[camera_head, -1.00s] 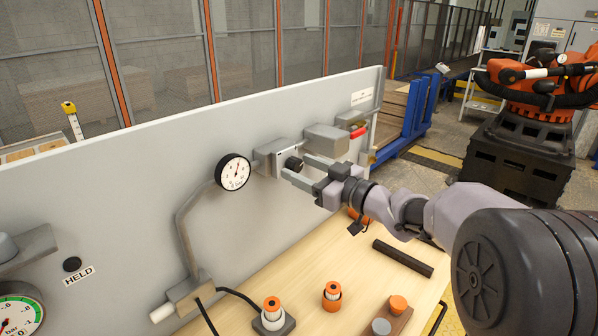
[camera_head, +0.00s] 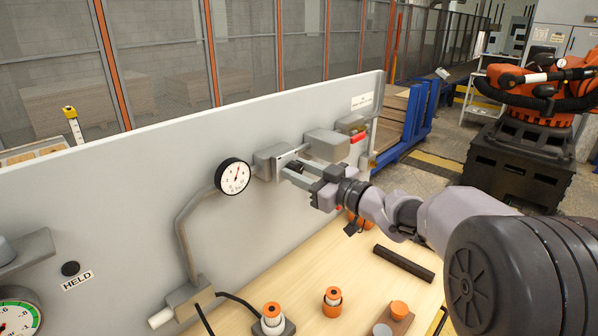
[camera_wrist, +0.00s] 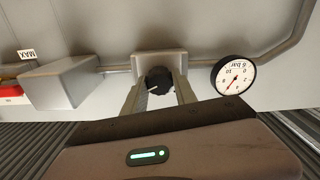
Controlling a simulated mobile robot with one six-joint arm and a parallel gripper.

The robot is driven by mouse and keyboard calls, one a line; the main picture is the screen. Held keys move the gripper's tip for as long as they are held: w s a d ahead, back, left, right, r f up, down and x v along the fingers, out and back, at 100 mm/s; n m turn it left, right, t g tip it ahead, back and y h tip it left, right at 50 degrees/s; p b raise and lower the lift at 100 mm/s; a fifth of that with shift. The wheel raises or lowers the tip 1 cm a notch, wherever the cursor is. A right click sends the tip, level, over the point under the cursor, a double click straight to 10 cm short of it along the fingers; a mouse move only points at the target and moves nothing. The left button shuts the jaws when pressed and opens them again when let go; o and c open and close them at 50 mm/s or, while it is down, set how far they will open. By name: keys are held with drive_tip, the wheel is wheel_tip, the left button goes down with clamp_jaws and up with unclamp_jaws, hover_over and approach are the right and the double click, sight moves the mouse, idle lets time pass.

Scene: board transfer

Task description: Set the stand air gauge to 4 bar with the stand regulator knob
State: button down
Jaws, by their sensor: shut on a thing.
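The stand air gauge (camera_head: 233,176) is a round white dial with a black rim on the grey panel. It also shows upside down in the wrist view (camera_wrist: 233,77), marked in bar. Its needle is thin, and I cannot read the exact value. The black stand regulator knob (camera_wrist: 158,80) sticks out of a grey regulator body (camera_head: 270,158) right of the gauge. My gripper (camera_head: 290,172) is at the panel, shut on the knob with one finger on each side. In the head view the fingers partly hide the knob.
A grey box (camera_head: 327,146) and a red handle (camera_head: 358,136) are right of the regulator. A pipe (camera_head: 183,235) runs below the gauge. The wooden bench (camera_head: 325,265) holds a dark bar (camera_head: 404,263) and several orange-topped parts. A large gauge (camera_head: 18,315) is at lower left.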

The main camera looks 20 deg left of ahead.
drive_tip(key=n+b, duration=0.1)
drive_tip(key=n, duration=0.2)
drive_tip(key=shift+f+n, duration=0.15)
drive_tip(key=shift+n, duration=0.15)
drive_tip(key=n+b, duration=0.5)
drive_tip(key=n, duration=0.4)
drive_tip(key=shift+s, duration=0.1)
drive_tip(key=shift+n, duration=0.3)
drive_tip(key=c, duration=1)
unclamp_jaws()
drive_tip(key=p+v, duration=0.3)
drive_tip(key=v, duration=1.4)
drive_tip(key=shift+d+p, duration=0.2)
drive_tip(key=shift+p, duration=0.1)
